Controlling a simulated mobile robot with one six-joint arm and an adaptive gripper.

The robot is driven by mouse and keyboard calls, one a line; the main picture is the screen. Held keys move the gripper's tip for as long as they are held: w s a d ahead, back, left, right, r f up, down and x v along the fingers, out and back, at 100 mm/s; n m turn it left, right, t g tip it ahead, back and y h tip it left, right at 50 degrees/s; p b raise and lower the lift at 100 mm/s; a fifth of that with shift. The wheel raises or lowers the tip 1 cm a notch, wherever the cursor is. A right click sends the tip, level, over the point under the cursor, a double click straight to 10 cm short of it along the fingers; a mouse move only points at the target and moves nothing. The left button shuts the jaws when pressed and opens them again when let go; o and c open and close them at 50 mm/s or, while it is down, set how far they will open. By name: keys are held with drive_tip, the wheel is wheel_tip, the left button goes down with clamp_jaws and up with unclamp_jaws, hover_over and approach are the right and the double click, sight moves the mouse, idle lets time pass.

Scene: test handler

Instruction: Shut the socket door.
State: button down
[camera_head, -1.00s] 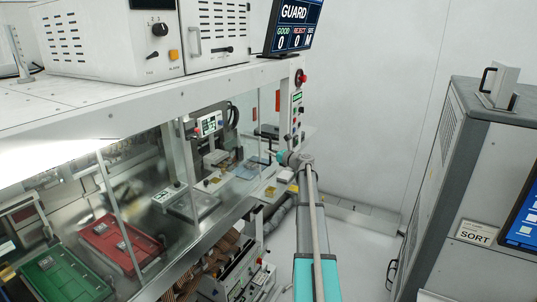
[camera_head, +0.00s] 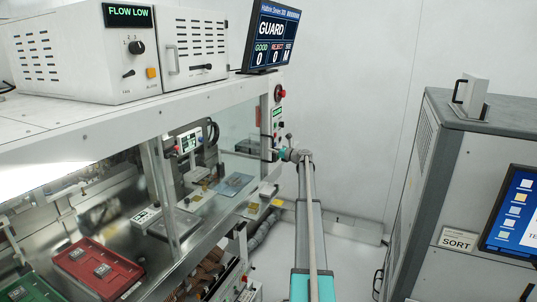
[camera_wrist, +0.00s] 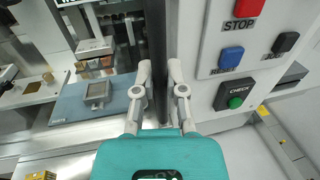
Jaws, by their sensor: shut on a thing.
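My gripper (camera_head: 283,153) is at the right end of the machine's front, beside the button column. In the wrist view my gripper (camera_wrist: 160,72) has its two fingers on either side of a dark upright bar (camera_wrist: 157,35) and is shut on it. The bar looks like the edge or handle of a clear door panel (camera_head: 240,125); I cannot tell for sure that this is the socket door. A blue plate (camera_wrist: 95,100) with a square metal socket (camera_wrist: 97,91) lies behind and left of the bar.
A white panel with a red STOP button (camera_wrist: 249,7), blue RESET button (camera_wrist: 231,57) and green CHECK button (camera_wrist: 235,101) stands close right of my fingers. The monitor (camera_head: 273,35) reads GUARD. A grey SORT cabinet (camera_head: 440,190) stands right. Floor between is clear.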

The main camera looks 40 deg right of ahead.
drive_tip(key=c, duration=0.7)
unclamp_jaws()
drive_tip(key=shift+a, duration=0.2)
drive_tip(key=shift+s, duration=0.1)
drive_tip(key=s, duration=0.4)
drive_tip(key=s+d, duration=0.1)
drive_tip(key=s, duration=0.3)
drive_tip(key=s+d, duration=0.1)
drive_tip(key=s, duration=0.2)
drive_tip(key=shift+s+d, duration=0.2)
drive_tip(key=shift+s, duration=0.2)
